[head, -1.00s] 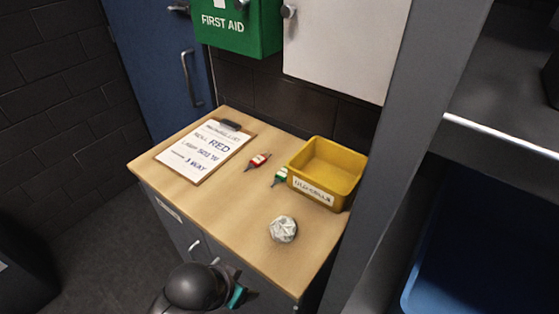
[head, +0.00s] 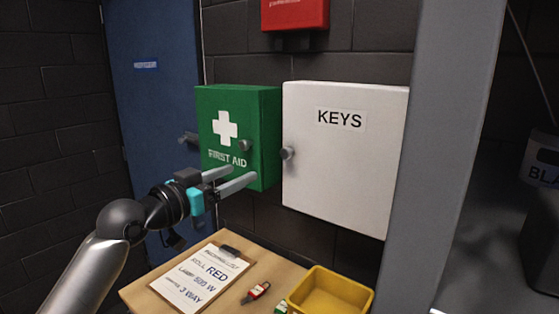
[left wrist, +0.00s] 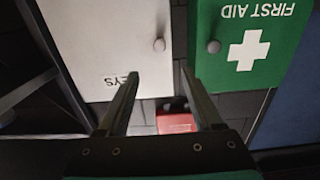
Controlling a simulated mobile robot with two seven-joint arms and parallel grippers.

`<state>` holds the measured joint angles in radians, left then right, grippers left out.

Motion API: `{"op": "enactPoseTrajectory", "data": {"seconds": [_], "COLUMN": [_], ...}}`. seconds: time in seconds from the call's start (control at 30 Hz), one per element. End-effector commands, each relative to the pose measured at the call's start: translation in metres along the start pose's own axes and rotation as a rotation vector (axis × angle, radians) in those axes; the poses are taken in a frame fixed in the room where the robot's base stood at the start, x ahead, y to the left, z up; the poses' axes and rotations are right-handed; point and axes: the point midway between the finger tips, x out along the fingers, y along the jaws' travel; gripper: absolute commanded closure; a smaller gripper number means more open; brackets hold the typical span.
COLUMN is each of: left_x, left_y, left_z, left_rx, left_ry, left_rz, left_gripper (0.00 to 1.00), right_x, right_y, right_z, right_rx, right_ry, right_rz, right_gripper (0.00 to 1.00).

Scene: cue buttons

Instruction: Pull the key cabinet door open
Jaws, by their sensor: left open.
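The white key cabinet (head: 345,165), labelled KEYS, hangs on the dark brick wall with its door shut. Its round grey knob (head: 288,153) is at the door's left edge. My left gripper (head: 245,173) is open and empty, in front of the green first aid box, left of and a little below the knob. In the left wrist view the picture is upside down; the key cabinet (left wrist: 110,40) is at left, and its knob (left wrist: 159,45) shows between the open fingers, apart from them. My right gripper is not in view.
The green first aid box (head: 262,125) with its own knob (head: 244,145) hangs left of the cabinet. A red box (head: 295,14) is above. Below, a wooden top (head: 262,247) bears a clipboard (head: 200,278), a red marker (head: 256,292) and a yellow bin (head: 330,290). A grey post (head: 445,150) stands right.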

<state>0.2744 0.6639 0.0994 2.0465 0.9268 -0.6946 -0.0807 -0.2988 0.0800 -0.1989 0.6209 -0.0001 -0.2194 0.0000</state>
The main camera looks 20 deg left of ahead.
Motion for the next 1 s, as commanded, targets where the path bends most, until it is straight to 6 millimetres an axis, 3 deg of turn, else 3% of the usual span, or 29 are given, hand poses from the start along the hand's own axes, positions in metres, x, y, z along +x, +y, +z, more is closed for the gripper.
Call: {"op": "enactPoseTrajectory", "data": {"seconds": [0.17,0.7,1.0], "left_x": [0.018,0.102,0.136], "left_y": [0.000,0.001,0.001], "left_z": [-0.002,-0.001,0.000], "left_rx": [-0.003,-0.003,-0.003], "left_ry": [0.004,-0.001,-0.001], "left_rz": [0.001,0.002,0.002], "left_gripper": [0.33,0.33,0.33], "right_x": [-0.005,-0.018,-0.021], "right_y": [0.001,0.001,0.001], "right_z": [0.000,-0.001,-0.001], "right_rx": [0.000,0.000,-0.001], "right_ry": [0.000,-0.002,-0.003], "right_rz": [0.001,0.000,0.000], "right_gripper": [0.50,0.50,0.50]}}
